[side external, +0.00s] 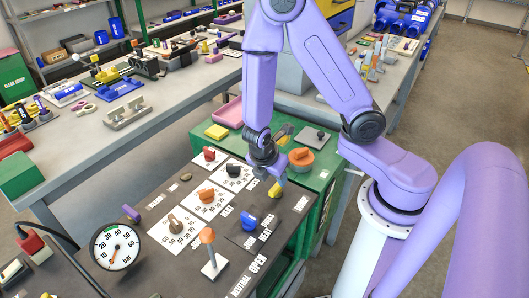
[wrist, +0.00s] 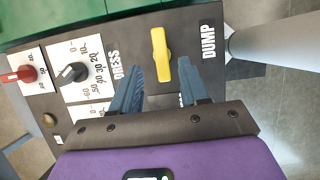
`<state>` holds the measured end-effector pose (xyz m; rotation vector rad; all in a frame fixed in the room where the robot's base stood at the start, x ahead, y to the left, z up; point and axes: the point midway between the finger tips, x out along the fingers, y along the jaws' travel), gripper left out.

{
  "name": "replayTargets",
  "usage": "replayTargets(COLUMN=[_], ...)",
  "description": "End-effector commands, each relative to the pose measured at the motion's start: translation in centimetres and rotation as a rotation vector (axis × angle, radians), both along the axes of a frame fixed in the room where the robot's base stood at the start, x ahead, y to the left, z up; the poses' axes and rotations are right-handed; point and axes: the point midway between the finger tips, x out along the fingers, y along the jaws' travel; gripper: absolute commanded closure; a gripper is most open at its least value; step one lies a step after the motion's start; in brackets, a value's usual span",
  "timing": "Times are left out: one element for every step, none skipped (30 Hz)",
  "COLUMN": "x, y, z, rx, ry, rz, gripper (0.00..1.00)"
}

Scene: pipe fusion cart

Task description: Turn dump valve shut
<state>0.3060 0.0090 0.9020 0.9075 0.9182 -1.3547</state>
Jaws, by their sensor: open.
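The dump valve's yellow handle (wrist: 160,52) is a short bar on the dark panel, beside the white word DUMP (wrist: 208,42). In the wrist view it points roughly up and down the picture. My gripper (wrist: 161,66) is open, with one blue finger on each side of the handle's near half. I cannot tell how far the fingertips stand above the panel, and no contact shows. In the side view my gripper (side external: 270,170) is just above the yellow handle (side external: 275,190), at the panel's far right part, and hides some of it.
Near the handle are a black knob (wrist: 72,72), a red knob (wrist: 22,74), an orange knob (side external: 206,194) and a blue knob (side external: 248,220). A lever with an orange top (side external: 208,236) stands up from the panel. A pressure gauge (side external: 116,246) is at the left. A green surface (side external: 316,178) lies behind.

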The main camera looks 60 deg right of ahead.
Motion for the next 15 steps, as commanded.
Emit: replayTargets(x=[0.0,0.0,-0.1,0.0,0.0,0.1,0.0,0.0,0.0,-0.1,0.0,0.0,0.0,0.0,0.0], y=[0.4,0.5,0.7,0.9,1.0,1.2,1.3,1.5,1.7,1.8,2.0,2.2,2.4,2.5,2.7], z=[0.7,1.0,1.4,1.8,2.2,2.7,3.0,3.4,3.8,4.1,4.5,5.0,5.4,5.8,6.3], rx=[0.003,0.003,0.004,0.004,0.003,0.003,0.003,0.003,0.005,0.005,0.005,0.003,0.004,0.003,0.005], ry=[-0.003,-0.002,-0.001,-0.004,-0.005,-0.005,-0.005,-0.005,-0.003,-0.002,-0.005,-0.005,-0.005,-0.005,-0.004], rz=[0.0,0.0,-0.001,0.002,0.001,0.0,0.001,0.002,0.0,0.001,0.002,0.001,0.002,0.001,0.001], gripper=[0.55,0.55,0.55,0.55,0.55,0.55,0.55,0.55,0.55,0.55,0.55,0.55,0.55,0.55,0.55])
